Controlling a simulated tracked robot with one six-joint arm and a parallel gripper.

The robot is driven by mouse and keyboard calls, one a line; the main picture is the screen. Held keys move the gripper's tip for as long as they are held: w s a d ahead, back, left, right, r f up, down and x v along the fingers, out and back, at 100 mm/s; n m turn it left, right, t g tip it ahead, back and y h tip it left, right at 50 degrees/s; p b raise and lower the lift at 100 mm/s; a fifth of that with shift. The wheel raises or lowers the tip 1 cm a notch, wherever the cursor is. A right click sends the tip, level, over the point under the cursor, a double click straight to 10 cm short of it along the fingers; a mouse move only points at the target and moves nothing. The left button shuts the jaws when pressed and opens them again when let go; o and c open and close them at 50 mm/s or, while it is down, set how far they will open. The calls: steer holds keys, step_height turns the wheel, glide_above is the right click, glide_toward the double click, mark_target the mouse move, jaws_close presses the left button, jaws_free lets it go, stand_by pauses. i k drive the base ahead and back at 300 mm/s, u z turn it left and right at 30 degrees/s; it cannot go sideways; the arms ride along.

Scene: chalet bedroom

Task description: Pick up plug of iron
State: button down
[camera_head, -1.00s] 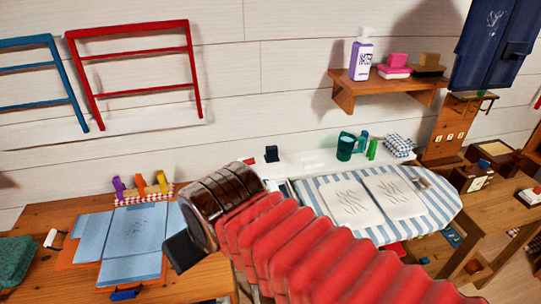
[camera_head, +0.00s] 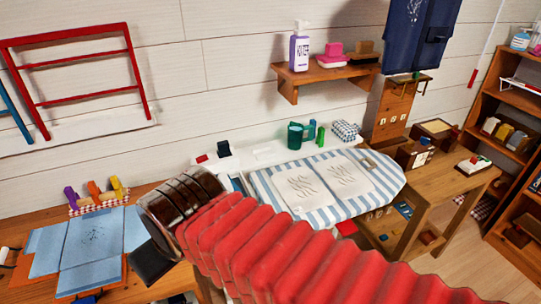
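I cannot make out an iron or its plug for certain. A small black object (camera_head: 224,149) stands at the left end of a white ledge against the wall, with a small red piece (camera_head: 202,158) beside it; both are too small to identify. My arm, a red ribbed sleeve with a dark metal cuff, crosses the lower middle. My gripper (camera_head: 150,263) shows only as a dark block below the cuff at lower left, over the wooden table; its fingers cannot be made out. The striped ironing board (camera_head: 391,182) lies beyond my arm, with two pale cloths on it.
A wooden table (camera_head: 30,222) at left holds a blue folding sheet (camera_head: 90,240) and several colored pegs. A wall shelf (camera_head: 330,76) carries a purple-white bottle (camera_head: 300,50). A wooden bench (camera_head: 455,178) and bookcase (camera_head: 520,100) stand at right. Floor shows between them.

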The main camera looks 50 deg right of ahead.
mark_target(224, 150)
steer(key=z, duration=0.15)
steer(key=k, duration=0.35)
steer(key=z, duration=1.5)
steer(key=k, duration=1.05)
steer(key=u, duration=0.55)
steer(key=i, duration=1)
steer(key=z, duration=0.05)
